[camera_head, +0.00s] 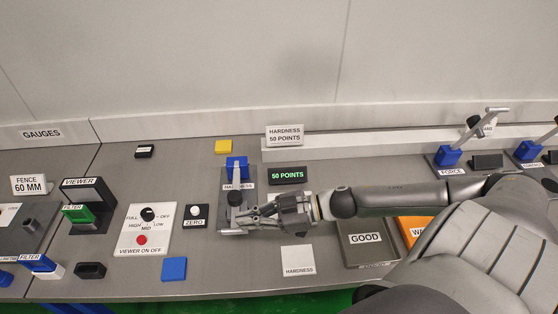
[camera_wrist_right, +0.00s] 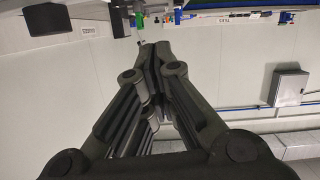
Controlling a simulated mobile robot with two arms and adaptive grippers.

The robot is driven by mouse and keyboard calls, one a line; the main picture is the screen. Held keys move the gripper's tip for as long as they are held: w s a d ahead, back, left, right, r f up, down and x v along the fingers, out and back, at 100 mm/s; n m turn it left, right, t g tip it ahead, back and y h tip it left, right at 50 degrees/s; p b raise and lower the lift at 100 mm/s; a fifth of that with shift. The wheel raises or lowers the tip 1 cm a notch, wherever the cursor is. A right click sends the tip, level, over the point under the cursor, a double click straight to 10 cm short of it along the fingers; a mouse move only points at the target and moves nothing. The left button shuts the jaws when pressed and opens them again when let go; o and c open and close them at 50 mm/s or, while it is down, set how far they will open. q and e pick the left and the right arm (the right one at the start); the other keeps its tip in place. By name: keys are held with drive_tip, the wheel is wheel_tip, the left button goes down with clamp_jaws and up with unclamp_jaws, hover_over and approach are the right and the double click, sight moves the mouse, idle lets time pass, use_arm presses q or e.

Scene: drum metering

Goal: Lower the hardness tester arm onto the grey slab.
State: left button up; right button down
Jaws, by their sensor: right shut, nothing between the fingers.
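The hardness tester (camera_head: 237,164) has a blue pivot block at the back of a dark base, with a HARDNESS label partly covered. The grey slab is not clearly distinguishable beneath the arm. The right wrist view shows the closed fingers (camera_wrist_right: 152,52). My left gripper is out of view.
A display (camera_head: 286,175) reads 50 POINTS in green. A ZERO button box (camera_head: 195,216) and viewer panel (camera_head: 144,229) stand left. A white HARDNESS card (camera_head: 298,260) and a GOOD tray (camera_head: 344,252) lie right. A blue square (camera_head: 174,269) lies in front.

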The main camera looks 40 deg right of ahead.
drive_tip(key=p+v, duration=0.1)
drive_tip(key=v, duration=0.6)
drive_tip(key=shift+d, duration=0.2)
idle(0.4)
